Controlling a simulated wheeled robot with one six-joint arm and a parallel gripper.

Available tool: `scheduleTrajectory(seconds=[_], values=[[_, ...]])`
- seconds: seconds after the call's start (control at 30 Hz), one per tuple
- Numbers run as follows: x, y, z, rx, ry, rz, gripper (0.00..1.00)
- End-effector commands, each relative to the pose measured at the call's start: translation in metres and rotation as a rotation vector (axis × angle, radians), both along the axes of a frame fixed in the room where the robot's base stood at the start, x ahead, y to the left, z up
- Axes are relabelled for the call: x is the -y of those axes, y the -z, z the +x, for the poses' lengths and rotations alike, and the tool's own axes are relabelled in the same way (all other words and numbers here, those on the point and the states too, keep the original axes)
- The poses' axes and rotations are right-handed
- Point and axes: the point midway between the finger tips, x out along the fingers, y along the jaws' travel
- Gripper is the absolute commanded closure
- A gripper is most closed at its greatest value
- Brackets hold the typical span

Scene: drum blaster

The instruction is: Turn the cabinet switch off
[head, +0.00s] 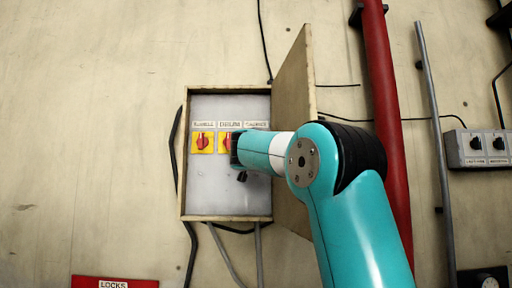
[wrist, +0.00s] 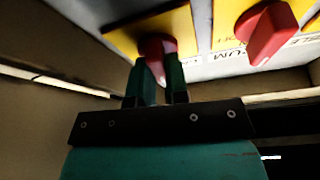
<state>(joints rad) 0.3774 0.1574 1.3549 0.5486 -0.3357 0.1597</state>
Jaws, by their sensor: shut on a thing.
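The open wall cabinet (head: 215,214) has a row of red rotary knobs on yellow plates. The left switch (head: 202,142) and part of the middle switch (head: 227,142) show in the head view. My gripper (head: 238,150) reaches in from the right and hides the right-hand switch there. In the wrist view, my gripper (wrist: 158,78) is shut with its two dark fingers on either side of a red knob (wrist: 157,46) on a yellow plate. This appears to be the right-hand switch. A neighbouring red knob (wrist: 268,32) stands free beside it. The labels are too small or partly hidden to read surely.
The cabinet door (head: 294,85) stands open on the right, close to my arm. A red pipe (head: 380,80) and a grey pipe (head: 432,110) run down the wall. A grey switch box (head: 478,150) is at far right, and a red "LOCKS" sign (head: 90,282) is at the bottom.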

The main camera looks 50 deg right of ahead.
Motion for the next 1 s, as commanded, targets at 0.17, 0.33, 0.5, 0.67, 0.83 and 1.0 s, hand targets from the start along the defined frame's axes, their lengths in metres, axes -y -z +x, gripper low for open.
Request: scheduleTrajectory(seconds=[0.17,0.33,0.5,0.67,0.83,1.0], values=[[-0.0012,0.0044,0.0015,0.123,-0.003,0.101,1.00],[-0.0013,0.0020,0.0013,0.248,-0.002,0.207,1.00],[-0.0013,0.0004,0.0016,0.369,-0.003,0.313,1.00],[-0.0010,-0.0009,0.0017,0.484,0.000,0.411,1.00],[-0.0010,-0.0023,0.0016,0.608,-0.001,0.517,1.00],[-0.0011,-0.0032,0.0015,0.728,-0.001,0.621,1.00]])
